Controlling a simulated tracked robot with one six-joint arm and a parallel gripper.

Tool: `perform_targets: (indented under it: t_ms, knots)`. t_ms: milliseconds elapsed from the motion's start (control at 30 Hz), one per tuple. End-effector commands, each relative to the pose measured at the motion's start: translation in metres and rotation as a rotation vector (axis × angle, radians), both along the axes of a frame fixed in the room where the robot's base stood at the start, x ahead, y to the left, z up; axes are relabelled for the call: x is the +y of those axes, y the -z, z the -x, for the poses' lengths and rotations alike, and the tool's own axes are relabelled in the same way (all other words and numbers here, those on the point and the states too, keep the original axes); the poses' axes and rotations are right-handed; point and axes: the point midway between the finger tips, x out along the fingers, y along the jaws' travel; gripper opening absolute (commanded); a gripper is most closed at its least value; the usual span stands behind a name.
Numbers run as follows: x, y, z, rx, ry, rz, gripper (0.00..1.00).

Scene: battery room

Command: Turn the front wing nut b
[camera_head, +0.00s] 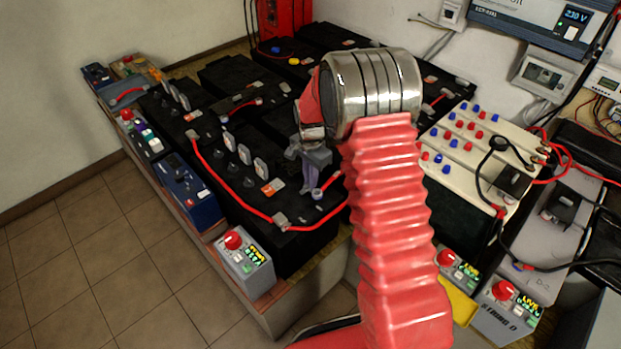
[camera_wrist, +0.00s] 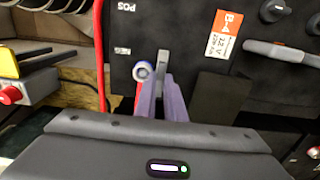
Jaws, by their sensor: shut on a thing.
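My gripper (camera_head: 312,170) reaches down over the front end of the black battery block (camera_head: 305,250), under my silver wrist. In the wrist view its narrow purple-grey fingers (camera_wrist: 166,88) are close together at a small terminal nut with a blue ring and pale centre (camera_wrist: 143,70), which I take as front wing nut b. The fingers are shut on it and hide part of it.
An orange-white label (camera_wrist: 224,34) and a grey battery handle (camera_wrist: 283,54) lie to the right in the wrist view. A red cable (camera_head: 236,191) crosses the battery tops. A grey box with a red knob (camera_head: 243,262) stands at the front edge; open tiled floor lies left.

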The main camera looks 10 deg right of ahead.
Motion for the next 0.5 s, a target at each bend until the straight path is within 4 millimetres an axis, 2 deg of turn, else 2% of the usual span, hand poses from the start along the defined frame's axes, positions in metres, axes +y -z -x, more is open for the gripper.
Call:
perform_targets:
  t_ms: [500]
  knots:
    - [0.0005,-0.0006,-0.0011,-0.003,-0.026,-0.001,0.00]
